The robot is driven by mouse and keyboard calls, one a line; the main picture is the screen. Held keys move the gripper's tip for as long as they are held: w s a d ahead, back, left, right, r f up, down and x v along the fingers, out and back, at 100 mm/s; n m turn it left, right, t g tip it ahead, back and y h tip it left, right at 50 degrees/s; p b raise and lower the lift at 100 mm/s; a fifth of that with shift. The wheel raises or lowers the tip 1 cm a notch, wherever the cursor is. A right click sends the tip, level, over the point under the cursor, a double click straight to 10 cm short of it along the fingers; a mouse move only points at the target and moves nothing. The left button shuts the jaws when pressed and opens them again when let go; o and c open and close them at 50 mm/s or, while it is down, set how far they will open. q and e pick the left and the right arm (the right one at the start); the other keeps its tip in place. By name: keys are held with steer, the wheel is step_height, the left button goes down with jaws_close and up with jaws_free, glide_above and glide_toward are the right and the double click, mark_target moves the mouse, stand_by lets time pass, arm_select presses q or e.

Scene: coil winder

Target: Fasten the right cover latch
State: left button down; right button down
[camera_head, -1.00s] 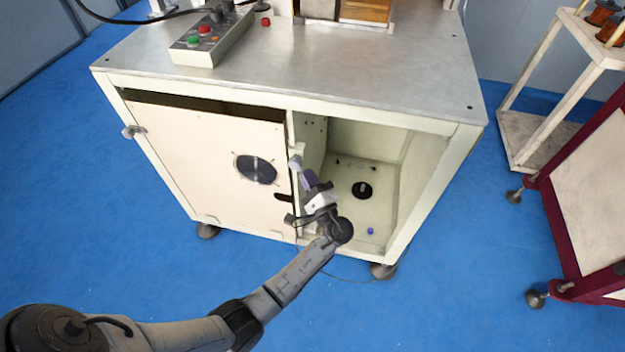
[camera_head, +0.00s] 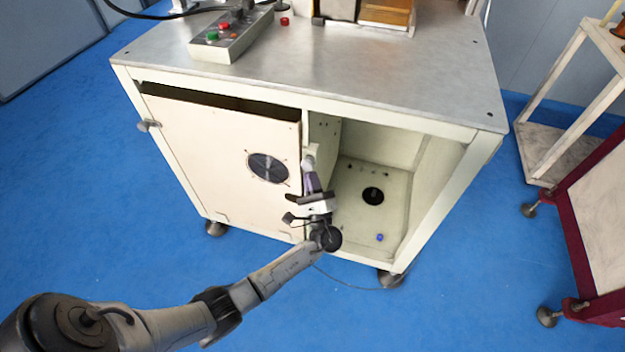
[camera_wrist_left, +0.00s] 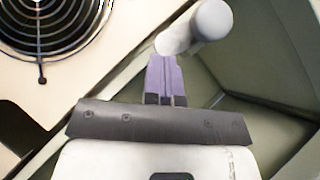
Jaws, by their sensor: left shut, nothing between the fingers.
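The right cover latch (camera_head: 309,160) is a pale round-ended knob at the right edge of the cream cover (camera_head: 215,150). It also shows large at the top of the left wrist view (camera_wrist_left: 205,25). My left gripper (camera_head: 311,178) is shut and empty, its purple fingers just below the latch. In the left wrist view the fingertips (camera_wrist_left: 163,65) are right beside the latch's lower end; I cannot tell whether they touch. The left cover latch (camera_head: 149,125) sticks out at the cover's left edge. My right gripper is not in view.
The cabinet's right bay (camera_head: 385,185) is open, with a dark round fitting (camera_head: 373,195) on its floor. A control box (camera_head: 232,40) stands on the metal top (camera_head: 330,65). A fan grille (camera_head: 267,168) is in the cover. A red-framed cart (camera_head: 590,200) stands at right.

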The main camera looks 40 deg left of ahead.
arm_select(q)
steer(key=s+d+f+b, duration=0.1)
steer(key=s+d+f, duration=0.1)
steer(key=d+f, duration=0.5)
steer(key=shift+s+d+f+b, duration=0.15)
steer(key=shift+s+d+b, duration=0.25)
steer(key=shift+d, duration=1.45)
steer(key=shift+w, duration=0.1)
